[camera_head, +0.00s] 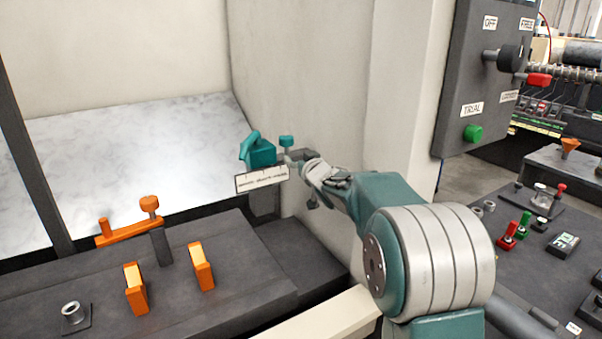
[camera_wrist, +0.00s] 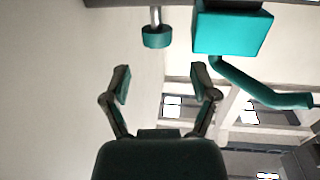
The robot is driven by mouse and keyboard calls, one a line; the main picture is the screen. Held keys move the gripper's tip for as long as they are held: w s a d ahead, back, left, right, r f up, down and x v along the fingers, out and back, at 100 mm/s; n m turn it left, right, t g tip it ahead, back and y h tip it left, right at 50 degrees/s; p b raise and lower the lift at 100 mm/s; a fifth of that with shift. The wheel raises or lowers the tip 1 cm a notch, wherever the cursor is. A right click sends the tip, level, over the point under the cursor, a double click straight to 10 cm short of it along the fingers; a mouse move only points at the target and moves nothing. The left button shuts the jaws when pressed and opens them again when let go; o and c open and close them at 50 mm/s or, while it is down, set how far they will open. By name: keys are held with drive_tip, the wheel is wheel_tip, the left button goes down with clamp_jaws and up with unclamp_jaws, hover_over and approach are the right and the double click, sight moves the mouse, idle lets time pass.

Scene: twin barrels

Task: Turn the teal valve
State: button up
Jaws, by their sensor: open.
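Teal fittings stand beside the pale wall in the head view: a block with a lever-like handle (camera_head: 258,152) and a small round knob (camera_head: 286,141) to its right. I cannot tell which part is the valve. In the wrist view, the round teal knob (camera_wrist: 157,38) hangs from a metal stem at the top. The teal block (camera_wrist: 232,32) and its curved lever (camera_wrist: 262,92) are to its right. My gripper (camera_wrist: 163,84) is open and empty, its fingers spread just short of the knob and apart from it. In the head view, my arm partly hides the gripper.
A dark bench with orange handles (camera_head: 198,267) and an orange lever (camera_head: 127,233) lies at left. A white labelled plate (camera_head: 262,179) is below the teal block. A control panel (camera_head: 485,80) with a green button stands at right. The pale wall is close behind my gripper.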

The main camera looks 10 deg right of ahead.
sight(286, 138)
drive_tip(key=shift+w+a+r+m+g+h, duration=0.8)
drive_tip(key=shift+a+r+m+g+h, duration=2.05)
drive_tip(key=shift+h, duration=1.35)
drive_tip(key=shift+m+t, duration=0.35)
drive_tip(key=shift+m, duration=0.3)
drive_tip(key=x, duration=1.1)
drive_tip(key=shift+w+r, duration=0.15)
drive_tip(key=shift+w, duration=0.2)
drive_tip(key=shift+s+n+y, duration=0.1)
drive_tip(key=shift+n+y, duration=0.3)
drive_tip(key=shift+n+t+y, duration=0.6)
drive_tip(key=shift+n+y, duration=0.9)
drive_tip(key=shift+y, duration=0.2)
drive_tip(key=s+a+r+g, duration=0.1)
drive_tip(key=s, duration=1.3)
drive_tip(key=s+a+r+g, duration=0.1)
drive_tip(key=s+r+g, duration=0.1)
drive_tip(key=s, duration=1.3)
drive_tip(key=shift+s+r, duration=0.25)
drive_tip(key=shift+s, duration=0.05)
drive_tip(key=shift+a, duration=0.1)
